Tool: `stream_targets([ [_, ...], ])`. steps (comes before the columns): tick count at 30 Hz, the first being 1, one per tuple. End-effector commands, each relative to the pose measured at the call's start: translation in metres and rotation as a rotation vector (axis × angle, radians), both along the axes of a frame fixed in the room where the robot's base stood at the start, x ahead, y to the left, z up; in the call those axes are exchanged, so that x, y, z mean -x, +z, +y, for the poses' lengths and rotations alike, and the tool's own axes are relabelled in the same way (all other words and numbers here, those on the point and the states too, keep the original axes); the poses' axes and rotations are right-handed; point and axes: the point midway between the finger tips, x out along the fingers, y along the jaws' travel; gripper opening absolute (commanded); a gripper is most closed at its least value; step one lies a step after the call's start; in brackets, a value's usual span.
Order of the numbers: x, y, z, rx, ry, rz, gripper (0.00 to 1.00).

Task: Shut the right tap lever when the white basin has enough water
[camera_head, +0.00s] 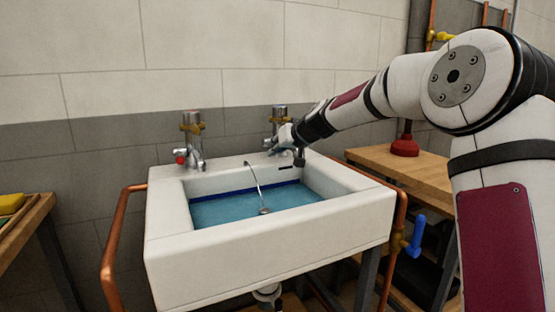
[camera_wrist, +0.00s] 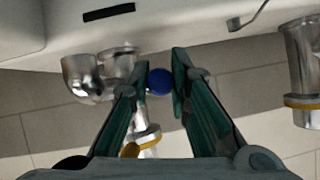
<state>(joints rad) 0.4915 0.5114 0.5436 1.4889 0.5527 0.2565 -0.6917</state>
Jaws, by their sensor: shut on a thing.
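The white basin (camera_head: 165,237) holds blue water (camera_head: 225,207). A dark blue line (camera_head: 238,191) runs along its inner back wall, and the water surface appears close below it. The right tap (camera_head: 279,116) stands at the basin's back right, partly hidden by my gripper (camera_head: 288,140). In the wrist view, my gripper (camera_wrist: 160,72) is shut on the blue-ended right tap lever (camera_wrist: 159,82), with a finger on either side. The right tap's chrome body (camera_wrist: 118,66) shows to the left there. I cannot tell whether water is running from its spout.
The left tap (camera_head: 193,138) has a red knob (camera_head: 180,157). A thin chain (camera_head: 254,181) curves into the water. Copper pipes (camera_head: 113,235) flank the basin. A wooden bench (camera_head: 420,170) with a red plunger (camera_head: 405,146) stands right; another bench (camera_head: 22,228) stands left.

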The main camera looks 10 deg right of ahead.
Motion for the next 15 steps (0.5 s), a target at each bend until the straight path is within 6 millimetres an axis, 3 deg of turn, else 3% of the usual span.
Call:
stream_targets([
  [15,-0.0005,-0.005,-0.0023,-0.005,-0.003,-0.026,0.0],
])
